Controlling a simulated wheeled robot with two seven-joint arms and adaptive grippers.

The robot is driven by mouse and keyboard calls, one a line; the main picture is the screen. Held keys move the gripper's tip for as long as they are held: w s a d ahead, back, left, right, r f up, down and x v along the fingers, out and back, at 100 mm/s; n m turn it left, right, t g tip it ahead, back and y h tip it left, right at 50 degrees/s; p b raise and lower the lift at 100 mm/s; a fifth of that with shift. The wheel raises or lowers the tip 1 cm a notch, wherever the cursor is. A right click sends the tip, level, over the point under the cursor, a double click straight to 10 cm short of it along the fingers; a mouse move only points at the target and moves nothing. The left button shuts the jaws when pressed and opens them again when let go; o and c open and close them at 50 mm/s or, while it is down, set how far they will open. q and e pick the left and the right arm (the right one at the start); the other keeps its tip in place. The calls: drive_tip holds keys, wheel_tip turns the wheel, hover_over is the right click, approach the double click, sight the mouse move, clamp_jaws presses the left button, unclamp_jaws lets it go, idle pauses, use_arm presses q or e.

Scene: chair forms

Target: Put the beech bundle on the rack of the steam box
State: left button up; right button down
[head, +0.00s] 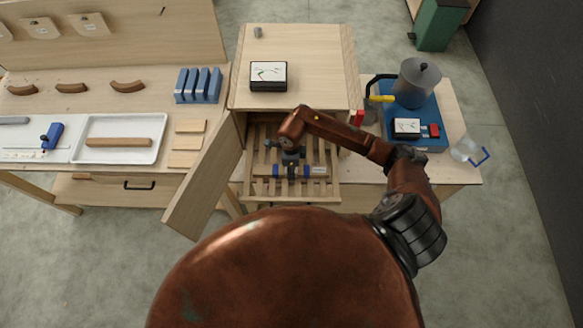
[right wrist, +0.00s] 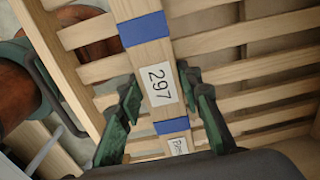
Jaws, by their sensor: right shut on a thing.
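The beech bundle (right wrist: 152,55) is pale wood with two blue bands and a label reading 297. My right gripper (right wrist: 160,85) has a finger on each side of it and is shut on it. In the head view the bundle (head: 318,171) lies crosswise under my right gripper (head: 291,168), over the slatted rack (head: 263,140) at the front of the steam box (head: 315,50). Slats show beneath it in the wrist view; I cannot tell whether the bundle touches them. My arm hides part of the rack. My left gripper is not in view.
The steam box door (head: 205,190) stands open at the left. A blue burner unit (head: 425,130) with a grey pot (head: 416,82) and a clear jug (head: 466,149) stand at the right. A white tray (head: 90,155) holding a wooden strip is on the left bench.

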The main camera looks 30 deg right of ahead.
drive_tip(key=shift+f, duration=0.1)
drive_tip(key=shift+f+b, duration=0.15)
drive_tip(key=shift+b, duration=0.15)
drive_tip(key=c, duration=1.4)
unclamp_jaws()
drive_tip(key=shift+w+r, duration=0.1)
drive_tip(key=shift+r, duration=0.35)
drive_tip(key=shift+r+b, duration=1)
drive_tip(key=shift+r, duration=4.8)
drive_tip(key=shift+a, duration=0.1)
